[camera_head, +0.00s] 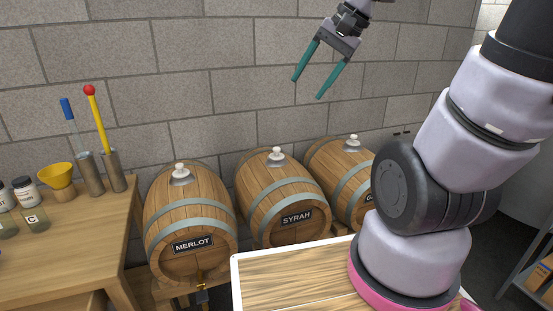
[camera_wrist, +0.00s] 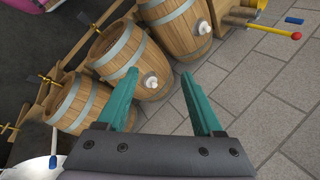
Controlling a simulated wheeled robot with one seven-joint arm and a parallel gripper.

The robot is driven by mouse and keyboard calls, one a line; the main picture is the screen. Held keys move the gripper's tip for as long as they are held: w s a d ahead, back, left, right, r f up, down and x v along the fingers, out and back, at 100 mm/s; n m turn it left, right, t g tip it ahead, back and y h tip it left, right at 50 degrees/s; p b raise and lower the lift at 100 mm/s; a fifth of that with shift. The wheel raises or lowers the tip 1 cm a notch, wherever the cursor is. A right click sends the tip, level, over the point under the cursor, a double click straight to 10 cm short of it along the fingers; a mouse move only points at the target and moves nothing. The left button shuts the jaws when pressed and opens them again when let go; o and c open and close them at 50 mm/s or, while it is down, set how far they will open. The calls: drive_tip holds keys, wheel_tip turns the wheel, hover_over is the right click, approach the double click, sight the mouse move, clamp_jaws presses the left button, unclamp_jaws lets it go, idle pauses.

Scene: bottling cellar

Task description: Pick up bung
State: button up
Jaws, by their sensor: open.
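Three wooden barrels lie side by side, each with a small white bung on top. One bung (camera_head: 180,168) is on the MERLOT barrel, one (camera_head: 277,150) on the SYRAH barrel, and one (camera_head: 353,137) on the right barrel, whose label is partly hidden by my arm. My gripper (camera_head: 306,89) is open and empty, high above the SYRAH barrel, apart from every bung. In the wrist view, the middle barrel's bung (camera_wrist: 150,80) shows between the teal fingers (camera_wrist: 160,75), beyond the tips. The MERLOT bung (camera_wrist: 203,27) is to the upper right. The third bung is not visible there.
A wooden table (camera_head: 60,245) at left holds a yellow funnel (camera_head: 57,176), jars and metal cylinders with a red-knobbed rod (camera_head: 98,118) and a blue-handled tool (camera_head: 67,108). A block wall (camera_head: 240,60) stands behind the barrels. A shelf (camera_head: 520,285) is at right.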

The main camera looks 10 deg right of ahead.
drive_tip(key=w+a+f+m+g+y, duration=0.2)
drive_tip(key=w+f+m+y, duration=0.15)
drive_tip(key=w+f, duration=0.2)
drive_tip(key=m+t+y, duration=0.4)
drive_tip(key=m+t, duration=0.3)
drive_tip(key=m, duration=0.8)
approach(279, 149)
drive_tip(key=a, duration=0.1)
drive_tip(key=w+a, duration=0.1)
drive_tip(key=a, duration=0.1)
drive_tip(key=shift+w+h, duration=0.25)
drive_tip(key=shift+w, duration=0.1)
drive_tip(key=shift+w+a+f, duration=0.1)
drive_tip(key=shift+w+f, duration=0.05)
drive_tip(key=shift+f, duration=0.2)
drive_tip(key=x, duration=0.5)
drive_tip(key=shift+f, duration=0.1)
drive_tip(key=x, duration=0.5)
drive_tip(key=shift+w, duration=0.3)
clamp_jaws()
